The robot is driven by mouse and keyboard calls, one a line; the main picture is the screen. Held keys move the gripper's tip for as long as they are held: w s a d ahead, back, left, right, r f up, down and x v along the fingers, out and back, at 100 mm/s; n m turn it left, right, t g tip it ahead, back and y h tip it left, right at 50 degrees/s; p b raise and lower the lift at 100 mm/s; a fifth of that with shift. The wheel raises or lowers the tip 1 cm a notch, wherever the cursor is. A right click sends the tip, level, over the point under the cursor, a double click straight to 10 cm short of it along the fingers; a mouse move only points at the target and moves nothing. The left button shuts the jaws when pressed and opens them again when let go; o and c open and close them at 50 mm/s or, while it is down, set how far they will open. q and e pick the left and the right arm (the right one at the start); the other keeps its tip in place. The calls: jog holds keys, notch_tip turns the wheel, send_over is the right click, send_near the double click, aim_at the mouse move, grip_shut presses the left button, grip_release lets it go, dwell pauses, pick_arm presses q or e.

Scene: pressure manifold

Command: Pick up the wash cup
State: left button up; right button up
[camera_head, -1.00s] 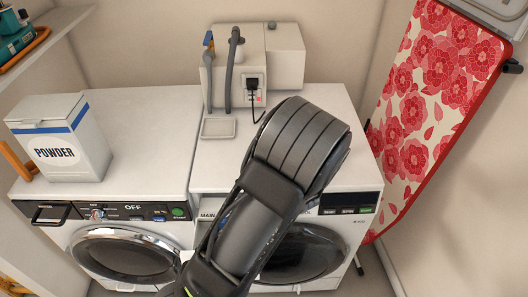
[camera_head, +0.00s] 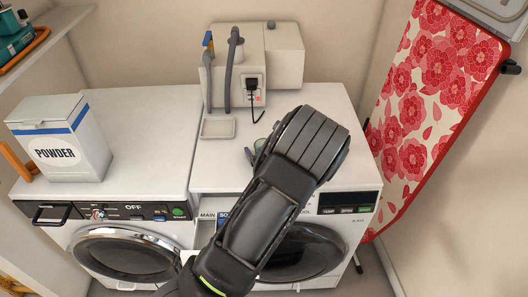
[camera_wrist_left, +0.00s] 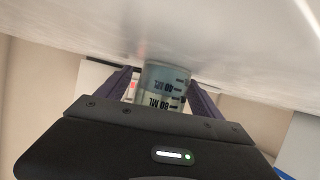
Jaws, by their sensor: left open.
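The wash cup (camera_wrist_left: 165,82) is a clear, slightly greenish measuring cup with dark ML markings. In the left wrist view it stands between the two dark fingers of my left gripper (camera_wrist_left: 160,92), which are open on either side of it. Whether they touch it I cannot tell. In the head view only a small greenish edge of the cup (camera_head: 260,145) shows on the right machine's white top. My left arm hides the rest. One fingertip of the left gripper (camera_head: 250,156) shows beside the cup. My right gripper is not in view.
A powder box (camera_head: 62,138) stands on the left machine. A grey-white device (camera_head: 236,75) with hoses and a plugged cable stands at the back, with a small shallow tray (camera_head: 218,128) before it. A red floral ironing board (camera_head: 432,95) leans at right. The left machine's top is mostly clear.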

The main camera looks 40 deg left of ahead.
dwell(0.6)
pick_arm(q)
jog(key=c, duration=1.5)
